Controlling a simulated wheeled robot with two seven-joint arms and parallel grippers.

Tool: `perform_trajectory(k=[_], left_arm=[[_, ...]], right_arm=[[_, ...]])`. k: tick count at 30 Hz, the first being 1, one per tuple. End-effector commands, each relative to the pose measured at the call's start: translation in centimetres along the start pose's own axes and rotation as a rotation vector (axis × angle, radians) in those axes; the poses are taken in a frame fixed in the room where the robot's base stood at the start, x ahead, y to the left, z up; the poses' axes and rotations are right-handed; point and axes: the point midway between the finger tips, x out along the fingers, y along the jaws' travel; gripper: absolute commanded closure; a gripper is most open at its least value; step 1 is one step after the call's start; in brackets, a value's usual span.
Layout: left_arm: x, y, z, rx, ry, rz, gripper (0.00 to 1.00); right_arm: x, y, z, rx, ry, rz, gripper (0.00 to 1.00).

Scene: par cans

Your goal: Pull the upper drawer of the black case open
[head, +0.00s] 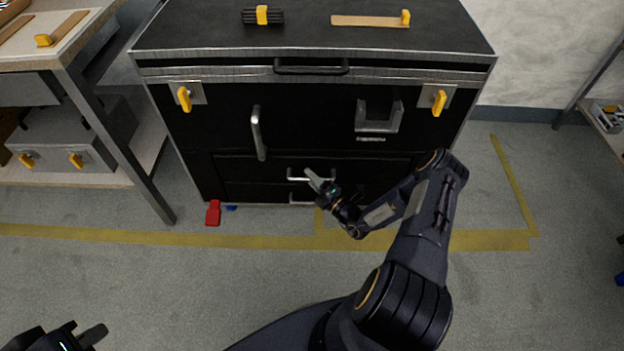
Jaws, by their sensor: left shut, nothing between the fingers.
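The black case (200,130) stands against the wall with metal edges. Low on its front are two drawers, one above the other, and both look closed. The upper drawer (250,168) has a pale bar handle (296,176). The lower drawer (250,192) has a similar handle, partly hidden. My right gripper (318,182) is in front of the upper drawer, with its fingertips overlapping the handle in the picture. I cannot tell whether they touch it or how far the fingers are apart. My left gripper (92,335) is shut and empty at the bottom left, far from the case.
Yellow latches (184,99) and an upright handle (258,132) are on the case front. A red object (213,213) and a small blue one (231,207) lie on the floor before it. A workbench (105,125) stands left. Open floor lies in front.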

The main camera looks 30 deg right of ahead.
Motion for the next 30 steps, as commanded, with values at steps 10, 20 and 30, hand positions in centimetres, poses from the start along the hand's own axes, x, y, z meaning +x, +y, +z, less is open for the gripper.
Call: perform_trajectory(k=[10,20,30], left_arm=[[0.0,0.0,0.0,0.0,0.0,0.0,1.0],[0.0,0.0,0.0,0.0,0.0,0.0,1.0],[-1.1,0.5,-0.6,0.0,0.0,0.0,1.0]], right_arm=[[0.0,0.0,0.0,0.0,0.0,0.0,0.97],[-0.1,0.1,-0.1,0.0,0.0,0.0,1.0],[-3.1,1.0,-2.9,0.007,-0.004,-0.003,1.0]])
